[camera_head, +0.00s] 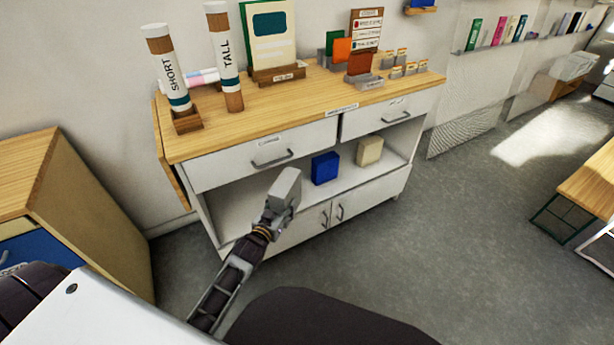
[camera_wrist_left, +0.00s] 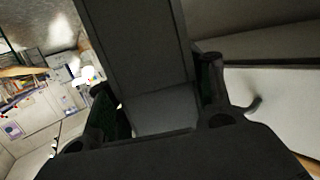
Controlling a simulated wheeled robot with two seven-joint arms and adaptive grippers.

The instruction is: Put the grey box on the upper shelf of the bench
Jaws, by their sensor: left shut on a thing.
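The grey box (camera_head: 287,184) is held at the end of my left arm, in front of the bench. My left gripper (camera_head: 274,212) is shut on its lower end; in the left wrist view the box (camera_wrist_left: 140,50) looks dark between the two fingers (camera_wrist_left: 156,100). The bench (camera_head: 230,165) has a wooden top, two drawers, an open shelf (camera_head: 343,186) below them and cupboard doors beneath. The box covers part of the shelf opening in the head view; whether it is inside the opening I cannot tell. My right gripper is not in view.
A blue box (camera_head: 325,168) and a cream box (camera_head: 370,151) stand on the open shelf, right of the grey box. Tubes, cards and holders stand on the bench top. A wooden cabinet (camera_head: 100,215) is at the left.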

